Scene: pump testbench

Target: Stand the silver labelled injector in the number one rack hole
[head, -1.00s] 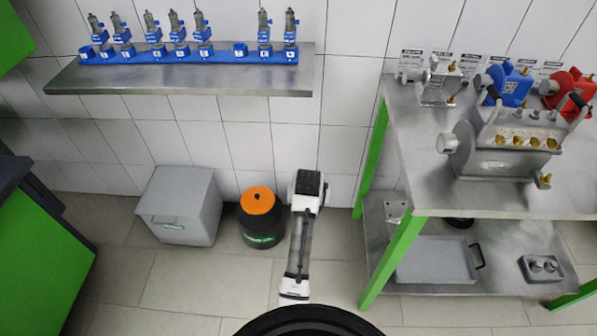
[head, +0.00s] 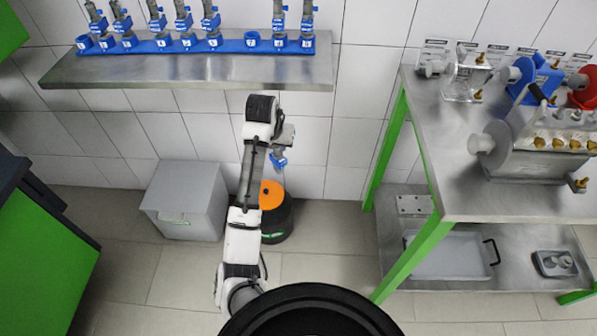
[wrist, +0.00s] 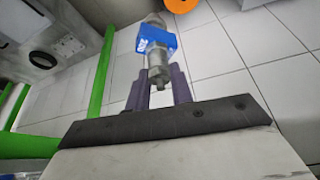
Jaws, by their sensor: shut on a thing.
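A silver-grey injector with a blue collar (wrist: 157,40) is held between the dark fingers of my gripper (wrist: 160,92) in the wrist view. In the head view the injector's blue part (head: 279,161) hangs just below my gripper (head: 280,142), in front of the wall and well below the shelf. The blue rack (head: 232,46) lies along the wall shelf. Its leftmost hole (head: 83,42) is empty; its number is too small to read surely. Another empty hole (head: 252,38) appears labelled 7.
Several injectors (head: 184,22) stand in other rack holes on the metal shelf (head: 190,70). A grey box (head: 184,200) and an orange-topped black bin (head: 275,205) stand on the floor below. A green-legged workbench (head: 455,190) with pumps is at right.

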